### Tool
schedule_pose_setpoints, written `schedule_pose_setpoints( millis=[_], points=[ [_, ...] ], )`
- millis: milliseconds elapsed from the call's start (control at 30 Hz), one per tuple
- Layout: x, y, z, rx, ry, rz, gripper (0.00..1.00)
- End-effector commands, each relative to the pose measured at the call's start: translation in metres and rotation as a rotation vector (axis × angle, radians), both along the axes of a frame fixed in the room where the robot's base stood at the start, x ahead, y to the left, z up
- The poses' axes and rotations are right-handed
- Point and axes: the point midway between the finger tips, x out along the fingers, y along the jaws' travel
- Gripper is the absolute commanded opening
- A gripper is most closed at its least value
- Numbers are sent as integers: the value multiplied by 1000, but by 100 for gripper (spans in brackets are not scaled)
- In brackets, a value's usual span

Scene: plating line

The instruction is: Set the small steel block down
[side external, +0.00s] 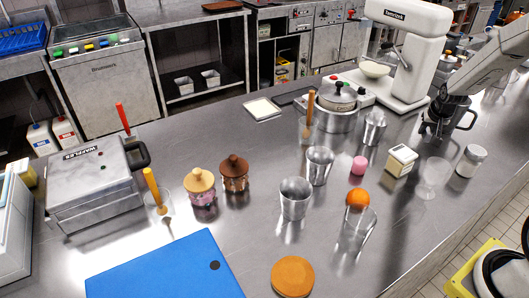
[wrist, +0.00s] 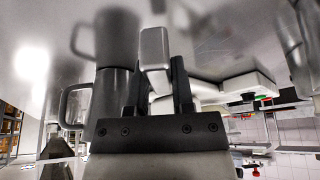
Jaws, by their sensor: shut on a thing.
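The small steel block (wrist: 155,47) is a pale grey bar held between the two dark fingers of my gripper (wrist: 157,85) in the wrist view. It sticks out past the fingertips towards the counter. I cannot tell whether it touches the counter. In the side view my gripper (side external: 452,101) is low over the right part of the counter, and the block cannot be made out there. A metal mug with a handle (wrist: 108,97) stands close beside my fingers in the wrist view. The steel counter (side external: 250,220) is shiny and reflects the mug.
A white stand mixer (side external: 405,55) stands behind my gripper. A glass jar (side external: 470,161), a clear goblet (side external: 432,175) and a cream-coloured box (side external: 401,161) stand in front of it. Steel cups (side external: 295,199) and a glass with an orange (side external: 357,200) are further left.

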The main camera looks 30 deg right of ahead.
Motion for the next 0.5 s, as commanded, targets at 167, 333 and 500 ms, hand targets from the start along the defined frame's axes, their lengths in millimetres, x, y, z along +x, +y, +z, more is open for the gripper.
schedule_pose_setpoints(
  millis=[167,333,500],
  points=[
    [1,-1,0,-2,-2,0,0],
    [5,-3,-7,-1,-1,0,0],
    [5,-4,-25,-1,0,1,0]
  ],
)
